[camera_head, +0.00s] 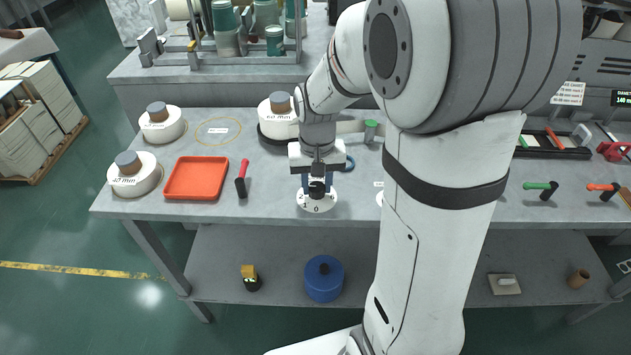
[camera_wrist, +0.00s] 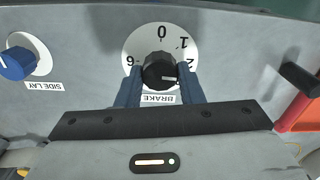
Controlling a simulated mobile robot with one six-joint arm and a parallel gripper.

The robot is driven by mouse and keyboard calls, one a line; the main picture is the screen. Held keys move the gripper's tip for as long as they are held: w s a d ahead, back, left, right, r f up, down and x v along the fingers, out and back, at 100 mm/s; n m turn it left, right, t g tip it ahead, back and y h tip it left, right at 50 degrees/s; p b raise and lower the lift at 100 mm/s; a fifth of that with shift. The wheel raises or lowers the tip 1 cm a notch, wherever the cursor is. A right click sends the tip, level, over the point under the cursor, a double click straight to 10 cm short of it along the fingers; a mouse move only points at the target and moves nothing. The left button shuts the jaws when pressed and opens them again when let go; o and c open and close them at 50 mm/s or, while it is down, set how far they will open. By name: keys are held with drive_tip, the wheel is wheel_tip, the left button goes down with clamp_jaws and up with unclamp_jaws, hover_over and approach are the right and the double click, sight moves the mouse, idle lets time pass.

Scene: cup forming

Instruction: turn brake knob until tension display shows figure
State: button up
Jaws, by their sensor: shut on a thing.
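The black brake knob (camera_wrist: 160,71) sits at the centre of a white dial (camera_wrist: 146,43) with figures around it. The BRAKE label (camera_wrist: 158,99) appears upside down in the wrist view. In the head view my gripper (camera_head: 317,190) reaches down over the dial (camera_head: 317,206) at the bench's front edge, hiding most of the knob. I cannot make out a tension display in either view.
A blue knob (camera_wrist: 16,63) labelled SIDE LAY is left in the wrist view. A partly cut-off green-lit display (camera_head: 622,98) seems to read 140. My arm hides the bench's middle.

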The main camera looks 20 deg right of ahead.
sight(317, 186)
idle(0.4)
drive_tip(key=o, duration=1)
wheel_tip(317, 186, up, 8)
drive_tip(key=shift+f+p, duration=0.25)
drive_tip(key=shift+p, duration=0.1)
drive_tip(key=shift+r, duration=0.15)
